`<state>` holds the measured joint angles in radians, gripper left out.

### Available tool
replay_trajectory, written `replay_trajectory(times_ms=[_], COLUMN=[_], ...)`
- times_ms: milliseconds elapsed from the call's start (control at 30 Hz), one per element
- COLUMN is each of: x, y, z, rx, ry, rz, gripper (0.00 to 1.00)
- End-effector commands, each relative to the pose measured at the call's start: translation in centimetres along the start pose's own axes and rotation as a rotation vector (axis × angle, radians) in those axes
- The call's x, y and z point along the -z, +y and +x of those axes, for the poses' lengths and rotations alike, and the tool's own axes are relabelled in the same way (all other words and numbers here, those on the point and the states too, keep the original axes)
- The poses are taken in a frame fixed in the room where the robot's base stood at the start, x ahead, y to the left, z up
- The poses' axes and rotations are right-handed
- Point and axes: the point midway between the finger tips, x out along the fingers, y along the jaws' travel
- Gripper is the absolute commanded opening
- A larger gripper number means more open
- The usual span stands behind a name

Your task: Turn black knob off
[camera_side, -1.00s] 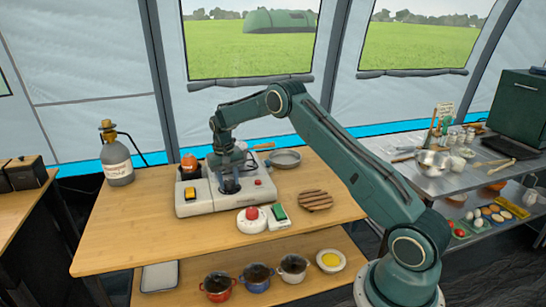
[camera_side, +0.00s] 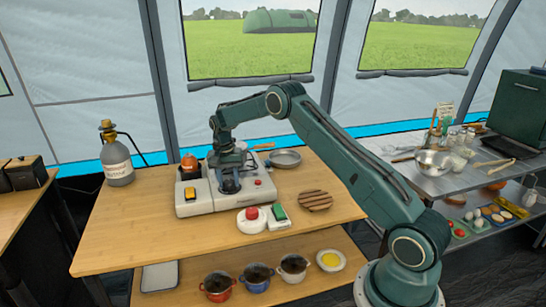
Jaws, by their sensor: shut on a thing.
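A white stove unit (camera_side: 207,207) stands on the wooden table, with a yellow switch (camera_side: 190,193) on its left part and a small red button (camera_side: 258,183) on its right. The black knob (camera_side: 230,187) is on the top of the right part, mostly under my gripper (camera_side: 228,174). My gripper points down from above and is shut on the black knob. The fingers and knob look dark and small here, so the knob's exact turn cannot be told.
A red-topped white device (camera_side: 251,217), a green-and-white block (camera_side: 278,213) and a round wooden trivet (camera_side: 316,200) lie in front and right.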

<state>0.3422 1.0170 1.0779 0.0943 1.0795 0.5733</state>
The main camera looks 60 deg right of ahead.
Motion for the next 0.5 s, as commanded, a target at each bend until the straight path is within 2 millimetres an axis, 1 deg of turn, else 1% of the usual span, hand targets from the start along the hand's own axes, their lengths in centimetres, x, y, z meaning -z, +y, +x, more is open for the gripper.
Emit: replay_trajectory(times_ms=[67,100,167,200,500], x=[-0.06,-0.06,-0.06,-0.05,-0.02], y=[0.06,0.06,0.05,0.05,0.0], z=[0.0,0.0,0.0,0.0,-0.05], rx=[-0.003,-0.003,-0.002,-0.002,-0.001], ry=[-0.002,-0.002,-0.002,-0.002,0.0], rz=[0.003,0.003,0.002,0.002,0.0], gripper=[0.14,0.43,0.54,0.58,0.58])
